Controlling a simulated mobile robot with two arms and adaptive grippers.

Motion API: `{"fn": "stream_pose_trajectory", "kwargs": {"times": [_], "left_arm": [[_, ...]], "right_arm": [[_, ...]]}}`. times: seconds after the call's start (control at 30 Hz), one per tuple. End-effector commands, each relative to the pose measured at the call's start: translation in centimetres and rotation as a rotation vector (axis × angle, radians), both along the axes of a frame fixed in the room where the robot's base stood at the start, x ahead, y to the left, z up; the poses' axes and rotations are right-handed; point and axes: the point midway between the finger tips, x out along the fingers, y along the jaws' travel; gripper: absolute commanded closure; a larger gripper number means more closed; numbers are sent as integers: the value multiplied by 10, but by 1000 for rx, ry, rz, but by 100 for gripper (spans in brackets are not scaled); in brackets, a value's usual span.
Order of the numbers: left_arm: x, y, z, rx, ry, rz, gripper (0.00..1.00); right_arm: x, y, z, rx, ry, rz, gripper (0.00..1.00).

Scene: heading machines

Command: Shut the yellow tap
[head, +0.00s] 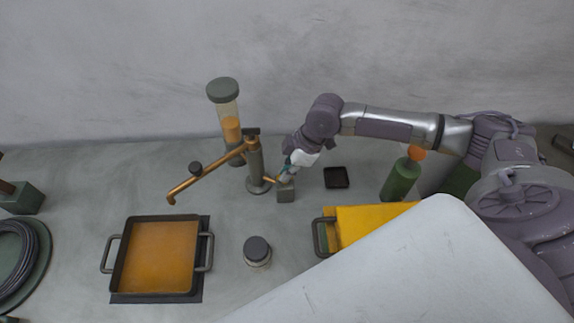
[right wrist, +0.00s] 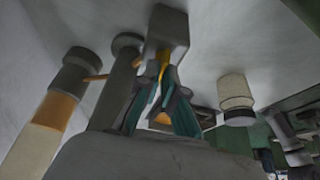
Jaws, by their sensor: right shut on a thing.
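The yellow tap shows as a small yellow-orange lever (head: 269,179) beside a grey block (head: 286,194) on the bench, close to the foot of a grey post (head: 256,163). My right gripper (head: 284,177) is down at the block, partly hiding the tap. In the right wrist view, the fingertips of my right gripper (right wrist: 163,82) are closed around the yellow tap piece (right wrist: 164,57), which meets the grey block (right wrist: 168,25). The lever's exact angle is hard to tell. My left gripper is not in view.
A capped cylinder (head: 224,103) stands behind. A small dark dish (head: 336,177), green bottle (head: 401,180), yellow cloth (head: 372,221) and squat jar (head: 257,251) stand nearby.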

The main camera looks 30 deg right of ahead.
Motion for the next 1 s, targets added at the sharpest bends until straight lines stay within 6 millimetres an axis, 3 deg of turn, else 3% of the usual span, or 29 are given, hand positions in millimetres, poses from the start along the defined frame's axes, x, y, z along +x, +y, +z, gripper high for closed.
{"fn": "stream_pose_trajectory", "kwargs": {"times": [0.57, 0.6, 0.73, 1.0], "left_arm": [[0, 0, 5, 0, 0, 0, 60], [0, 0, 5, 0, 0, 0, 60], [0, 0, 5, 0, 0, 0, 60], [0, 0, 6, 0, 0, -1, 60]], "right_arm": [[-4, 1, -5, 1, 13, -43, 100], [-4, 1, -5, 0, 14, -43, 91], [-4, 1, -5, -1, 12, -42, 69], [-2, 1, -2, 0, 7, -43, 69]]}}
